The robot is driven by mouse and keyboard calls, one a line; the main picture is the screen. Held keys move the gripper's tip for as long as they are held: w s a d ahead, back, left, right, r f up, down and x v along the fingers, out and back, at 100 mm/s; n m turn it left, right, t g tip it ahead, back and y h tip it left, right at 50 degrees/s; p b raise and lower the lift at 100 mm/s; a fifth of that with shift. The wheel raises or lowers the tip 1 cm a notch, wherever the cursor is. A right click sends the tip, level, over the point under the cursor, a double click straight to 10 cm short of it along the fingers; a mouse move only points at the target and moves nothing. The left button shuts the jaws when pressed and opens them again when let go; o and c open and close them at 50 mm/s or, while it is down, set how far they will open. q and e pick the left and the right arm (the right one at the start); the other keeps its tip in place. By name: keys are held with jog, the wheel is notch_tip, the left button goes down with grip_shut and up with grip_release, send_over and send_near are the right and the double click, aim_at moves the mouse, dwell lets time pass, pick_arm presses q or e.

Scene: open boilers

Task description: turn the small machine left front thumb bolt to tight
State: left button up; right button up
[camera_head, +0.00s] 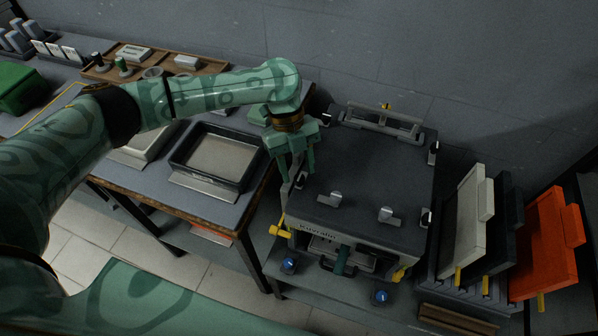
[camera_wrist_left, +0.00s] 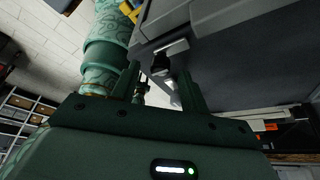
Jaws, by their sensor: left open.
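The small machine (camera_head: 365,170) is a dark, flat-topped box with a pale front on the bench at the right. The left front thumb bolt (camera_wrist_left: 160,64) shows in the left wrist view as a dark knob by a pale bracket. It appears between the two open fingers of my left gripper (camera_wrist_left: 158,82), near their tips; I cannot tell if they touch it. In the head view the gripper largely hides this bolt. My right gripper is out of view.
Other side fasteners (camera_head: 426,217) sit along the machine's right edge. A yellow handle (camera_head: 280,231) sticks out at its front left. Upright white, black and orange panels (camera_head: 545,245) stand at the right. A dark tray (camera_head: 212,157) lies on the left table.

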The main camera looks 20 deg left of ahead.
pick_arm(q)
jog(key=shift+x, duration=0.8)
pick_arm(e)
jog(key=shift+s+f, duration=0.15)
